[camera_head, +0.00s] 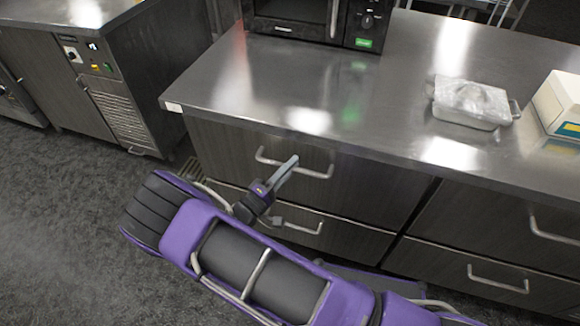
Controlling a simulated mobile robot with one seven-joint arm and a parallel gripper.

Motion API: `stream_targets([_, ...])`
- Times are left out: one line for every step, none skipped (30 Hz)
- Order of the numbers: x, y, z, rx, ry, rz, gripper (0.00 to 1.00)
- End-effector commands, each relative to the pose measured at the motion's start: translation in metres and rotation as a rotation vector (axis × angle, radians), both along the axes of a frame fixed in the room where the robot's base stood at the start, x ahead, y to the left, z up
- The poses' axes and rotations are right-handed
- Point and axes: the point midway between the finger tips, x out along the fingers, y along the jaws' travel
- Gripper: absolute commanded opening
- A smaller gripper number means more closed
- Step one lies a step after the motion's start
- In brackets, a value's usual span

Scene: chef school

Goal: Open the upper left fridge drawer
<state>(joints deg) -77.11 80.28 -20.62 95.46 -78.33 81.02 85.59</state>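The upper left drawer (370,188) is a dark grey front under the steel counter, and it looks flush and closed. Its pale bar handle (318,174) runs across the front. My gripper (287,168) is at this handle, with its grey fingers overlapping the handle's middle in the picture. I cannot tell whether the fingers touch the bar or are in front of it. They are seen nearly edge-on, so their opening is unclear. The lower left drawer (345,238) is below, with its handle (303,228) partly behind my wrist.
The steel counter (400,110) carries a microwave (300,18), a foil-covered metal tray (470,102) and a white box (560,100). Two more drawers with handles (497,280) are at the right. Another steel unit (120,85) stands at left. Dark floor (60,230) is clear there.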

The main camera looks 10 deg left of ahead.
Motion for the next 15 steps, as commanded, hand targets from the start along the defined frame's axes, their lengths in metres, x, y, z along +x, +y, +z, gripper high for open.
stream_targets([-0.0002, 0.0001, 0.0000, 0.000, 0.000, 0.000, 0.17])
stream_targets([-0.0002, 0.0001, 0.0000, 0.000, 0.000, 0.000, 0.12])
stream_targets([-0.0002, 0.0001, 0.0000, 0.000, 0.000, 0.000, 0.05])
stream_targets([-0.0003, 0.0001, -0.0001, 0.000, 0.000, 0.000, 0.00])
stream_targets([-0.0003, 0.0001, -0.0001, 0.000, 0.000, 0.000, 0.00])
stream_targets([-0.0003, 0.0001, -0.0001, 0.000, 0.000, 0.000, 0.00])
stream_targets([-0.0003, 0.0001, -0.0001, 0.000, 0.000, 0.000, 0.00])
stream_targets([-0.0003, 0.0001, -0.0001, 0.000, 0.000, 0.000, 0.00])
stream_targets([-0.0003, 0.0001, -0.0001, 0.000, 0.000, 0.000, 0.00])
stream_targets([-0.0003, 0.0002, -0.0001, 0.000, 0.000, 0.000, 0.00])
stream_targets([-0.0003, 0.0002, -0.0001, 0.000, 0.000, 0.000, 0.00])
stream_targets([-0.0003, 0.0002, -0.0001, 0.000, 0.000, 0.000, 0.00])
stream_targets([-0.0003, 0.0002, -0.0001, 0.000, 0.000, 0.000, 0.00])
stream_targets([-0.0003, 0.0002, -0.0001, 0.000, 0.000, 0.000, 0.00])
stream_targets([-0.0004, 0.0002, -0.0002, 0.000, 0.000, 0.000, 0.00])
